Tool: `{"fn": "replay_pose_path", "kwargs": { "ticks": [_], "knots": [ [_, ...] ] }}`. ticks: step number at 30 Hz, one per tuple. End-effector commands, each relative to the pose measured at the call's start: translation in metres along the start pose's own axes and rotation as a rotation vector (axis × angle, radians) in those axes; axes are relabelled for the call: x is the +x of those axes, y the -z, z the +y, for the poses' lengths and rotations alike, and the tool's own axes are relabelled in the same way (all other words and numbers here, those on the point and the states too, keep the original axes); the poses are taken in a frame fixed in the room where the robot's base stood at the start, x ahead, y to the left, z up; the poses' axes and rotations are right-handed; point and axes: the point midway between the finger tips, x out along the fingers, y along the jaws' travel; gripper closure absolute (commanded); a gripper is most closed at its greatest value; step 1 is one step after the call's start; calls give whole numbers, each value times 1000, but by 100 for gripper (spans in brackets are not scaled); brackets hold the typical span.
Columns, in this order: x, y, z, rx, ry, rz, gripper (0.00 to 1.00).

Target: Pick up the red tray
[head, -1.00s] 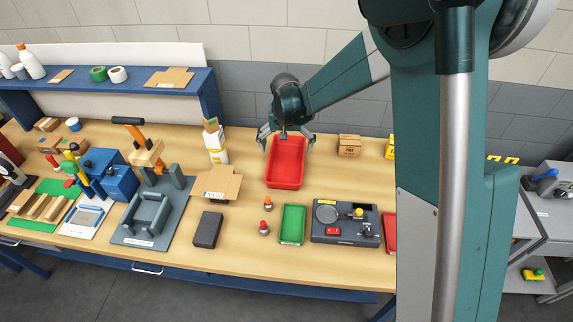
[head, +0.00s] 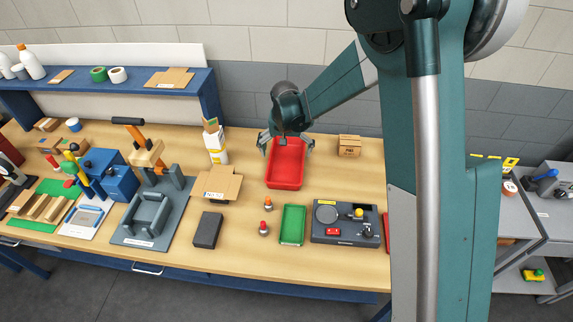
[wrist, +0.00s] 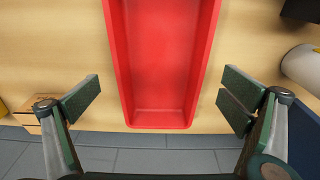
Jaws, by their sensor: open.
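The red tray (head: 285,165) lies on the wooden table near its back edge, empty and upright. It also fills the upper middle of the wrist view (wrist: 162,60), its far part cut off by the frame. My gripper (head: 286,146) is over the back end of the tray. In the wrist view my gripper (wrist: 160,98) is open, one finger on each side of the tray, with bare wood between each finger and the tray walls. Nothing is held. I cannot tell exactly how high the fingertips are above the table.
A small cardboard box (head: 349,145) stands right of the tray, and a white bottle (head: 217,150) stands to its left. A green tray (head: 292,224) and a dark panel (head: 345,223) are in front. A cardboard piece (head: 217,183) lies front left. Wood around the red tray is clear.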

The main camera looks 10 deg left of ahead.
Motion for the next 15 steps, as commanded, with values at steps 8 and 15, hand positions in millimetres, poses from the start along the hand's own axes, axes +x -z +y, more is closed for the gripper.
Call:
{"fn": "replay_pose_path", "kwargs": {
  "ticks": [8,15],
  "knots": [
    [1,0,0,0,0,0,1],
    [15,2,0,0,0,0,1]
  ]
}}
